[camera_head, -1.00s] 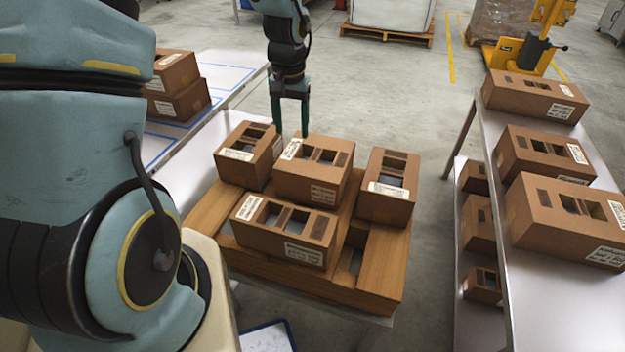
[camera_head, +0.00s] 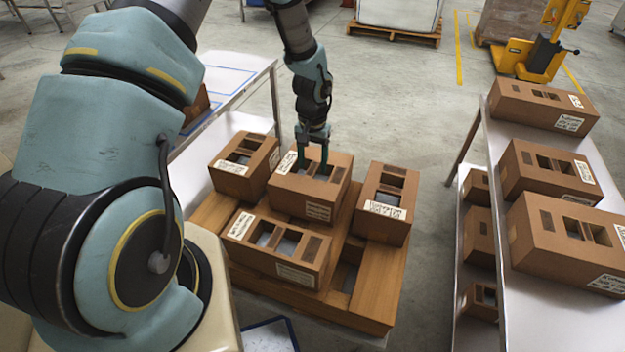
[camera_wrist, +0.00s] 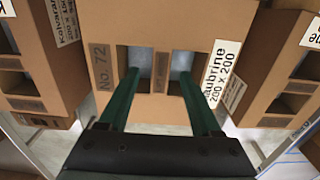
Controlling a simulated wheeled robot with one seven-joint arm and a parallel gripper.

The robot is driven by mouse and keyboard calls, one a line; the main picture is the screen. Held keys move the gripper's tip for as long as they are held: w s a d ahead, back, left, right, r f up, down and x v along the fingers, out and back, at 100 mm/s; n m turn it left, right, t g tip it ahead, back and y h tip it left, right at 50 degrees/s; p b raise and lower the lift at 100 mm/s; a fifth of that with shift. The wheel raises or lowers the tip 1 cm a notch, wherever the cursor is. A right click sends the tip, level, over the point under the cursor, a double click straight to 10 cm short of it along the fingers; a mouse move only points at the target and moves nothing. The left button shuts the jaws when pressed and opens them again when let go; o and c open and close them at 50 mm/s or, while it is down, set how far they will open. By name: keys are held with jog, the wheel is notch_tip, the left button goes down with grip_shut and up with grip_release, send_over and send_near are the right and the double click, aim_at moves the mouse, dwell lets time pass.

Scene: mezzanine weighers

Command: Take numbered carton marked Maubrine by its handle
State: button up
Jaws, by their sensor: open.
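The carton marked "aubrine 200 x 200" and "No. 72" (camera_wrist: 180,25) fills the middle of the wrist view; the label's first letter is hidden. In the head view this brown carton (camera_head: 318,192) sits at the back middle of the wooden pallet. Its top has two dark openings with a strip between them, the handle (camera_wrist: 161,72). My gripper (camera_wrist: 158,78) is open, one finger over each opening, straddling the handle strip. It points down at the carton top in the head view (camera_head: 312,160). How deep the fingertips reach is unclear.
Similar cartons stand close by on the pallet (camera_head: 377,290): back left (camera_head: 243,180), right (camera_head: 390,225) and front (camera_head: 262,262). More cartons (camera_head: 545,150) are on the metal table at right. A metal table (camera_head: 245,72) stands behind left.

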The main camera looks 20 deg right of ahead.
jog(key=shift+f, duration=0.65)
jog(key=shift+c, duration=0.2)
grip_shut()
dwell(0.8)
